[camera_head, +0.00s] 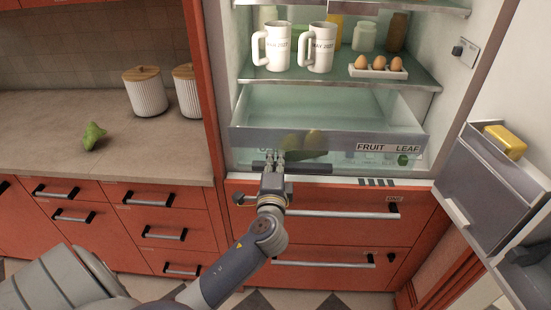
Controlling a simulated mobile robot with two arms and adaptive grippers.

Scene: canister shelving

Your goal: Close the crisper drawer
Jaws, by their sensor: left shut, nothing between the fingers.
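The crisper drawer (250,140) sits low in the open fridge, under the glass shelf. Its clear front carries a "FRUIT LEAF" label, and it stands pulled out, with its inside showing from above. Blurred greenish shapes (305,141) show behind the front. A dark handle bar (315,169) runs along the drawer's lower front. My left gripper (272,166) is shut and empty, at the left part of that bar; whether it touches is hard to tell. My right gripper is not in view.
Two white mugs (272,48) and an egg tray (377,71) stand on the shelf (335,78) above. The fridge door (490,190) is open at the right. Red drawers (330,230) lie below. The counter (60,150) at left holds canisters (145,92) and a green pepper-like item (93,136).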

